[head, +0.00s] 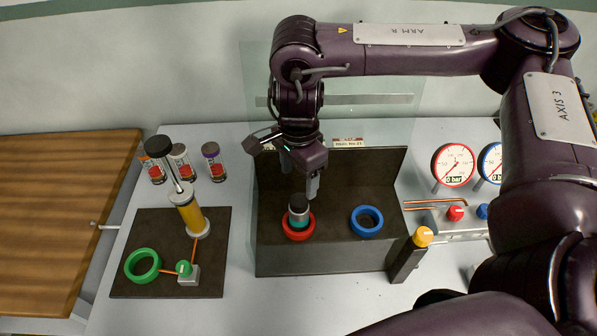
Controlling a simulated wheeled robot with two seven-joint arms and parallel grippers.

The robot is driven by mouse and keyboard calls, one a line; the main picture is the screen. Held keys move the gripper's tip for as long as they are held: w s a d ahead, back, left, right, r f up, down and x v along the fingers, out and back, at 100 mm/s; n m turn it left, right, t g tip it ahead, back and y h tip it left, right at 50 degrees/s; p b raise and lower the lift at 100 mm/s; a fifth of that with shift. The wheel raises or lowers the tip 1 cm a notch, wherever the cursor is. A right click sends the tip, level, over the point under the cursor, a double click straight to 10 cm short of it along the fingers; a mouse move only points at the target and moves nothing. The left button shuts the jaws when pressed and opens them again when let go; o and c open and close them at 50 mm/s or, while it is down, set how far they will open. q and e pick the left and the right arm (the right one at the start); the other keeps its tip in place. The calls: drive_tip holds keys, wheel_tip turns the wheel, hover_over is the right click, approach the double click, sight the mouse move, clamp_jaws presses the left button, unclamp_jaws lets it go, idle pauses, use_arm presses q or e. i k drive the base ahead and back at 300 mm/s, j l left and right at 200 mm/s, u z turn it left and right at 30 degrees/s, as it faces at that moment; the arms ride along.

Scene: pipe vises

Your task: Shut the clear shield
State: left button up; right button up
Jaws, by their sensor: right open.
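The clear shield (385,120) is a see-through panel standing raised at the back of a dark vise station (330,262), with a grey bar (372,99) across it. My right gripper (299,178) hangs in front of the shield, fingers down and open, just above a dark-capped cylinder (299,209). The cylinder stands upright in the red ring (298,233) on the station. A blue ring (367,222) to the right is empty. My right arm hides part of the shield. My left gripper is not in view.
Left of the station are a dark board (130,228) with a yellow pump (192,215) and green ring (142,266), and several small canisters (214,165). To the right are a yellow-knobbed post (422,238) and pressure gauges (452,165). A wooden table (65,210) stands far left.

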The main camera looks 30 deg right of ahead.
sight(383, 98)
drive_tip(key=k, duration=1.5)
